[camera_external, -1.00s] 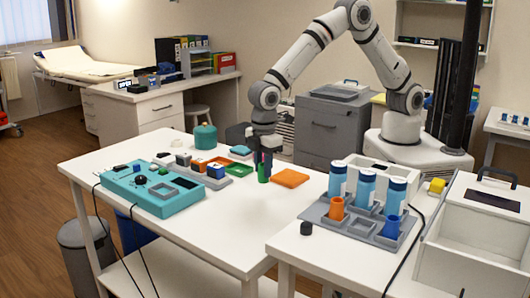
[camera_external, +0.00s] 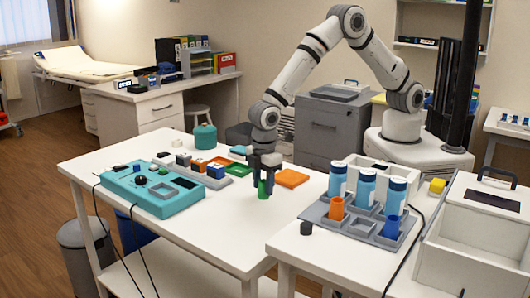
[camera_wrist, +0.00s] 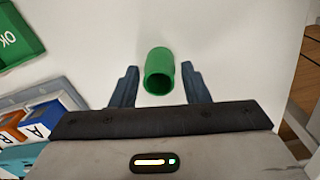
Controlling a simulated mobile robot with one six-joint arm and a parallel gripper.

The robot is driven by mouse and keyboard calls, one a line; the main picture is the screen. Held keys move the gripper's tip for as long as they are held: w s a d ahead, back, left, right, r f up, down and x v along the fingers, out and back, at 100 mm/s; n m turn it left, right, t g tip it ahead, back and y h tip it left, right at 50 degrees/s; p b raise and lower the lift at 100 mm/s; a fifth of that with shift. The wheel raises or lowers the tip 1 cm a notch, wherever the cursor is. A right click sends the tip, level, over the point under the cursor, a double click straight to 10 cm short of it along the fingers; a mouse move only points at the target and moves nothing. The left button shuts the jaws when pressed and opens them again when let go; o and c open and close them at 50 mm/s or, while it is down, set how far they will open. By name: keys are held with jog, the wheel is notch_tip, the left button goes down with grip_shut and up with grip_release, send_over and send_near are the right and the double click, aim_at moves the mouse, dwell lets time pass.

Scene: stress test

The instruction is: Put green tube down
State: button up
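The green tube (camera_external: 264,188) is upright over the front middle of the white table (camera_external: 225,222). In the wrist view the tube (camera_wrist: 159,72) shows its open end, midway between my two fingers. My gripper (camera_external: 264,179) points down around the tube. In the wrist view my gripper (camera_wrist: 160,85) is open, with a narrow gap on each side of the tube. The tube's lower end seems at table height, but I cannot tell whether it touches.
An orange pad (camera_external: 292,178) lies to the right of the tube. A green tray (camera_external: 238,170) and colored blocks (camera_external: 200,167) are behind left, near a teal device (camera_external: 153,190). The table's front middle is clear.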

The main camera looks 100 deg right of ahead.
aim_at(264, 197)
jog(key=shift+o, duration=0.8)
jog(key=shift+r, duration=0.1)
jog(key=shift+r, duration=0.2)
notch_tip(264, 197, up, 12)
jog(key=b, duration=0.1)
jog(key=s+d+r+m, duration=0.1)
jog(key=s+d+r, duration=0.3)
jog(key=d+r, duration=0.2)
jog(key=s+d+r+m+t, duration=0.1)
jog(key=s+d+r+m, duration=0.1)
jog(key=s+d+r, duration=0.5)
jog(key=s+d+f+m+t, duration=0.1)
jog(key=s+d, duration=0.3)
jog(key=s, duration=0.5)
jog(key=s+d+m, duration=0.2)
jog(key=s+d, duration=0.3)
jog(key=s, duration=0.5)
jog(key=shift+s+f+t, duration=0.25)
jog(key=shift+f+t, duration=0.1)
jog(key=shift+t, duration=0.05)
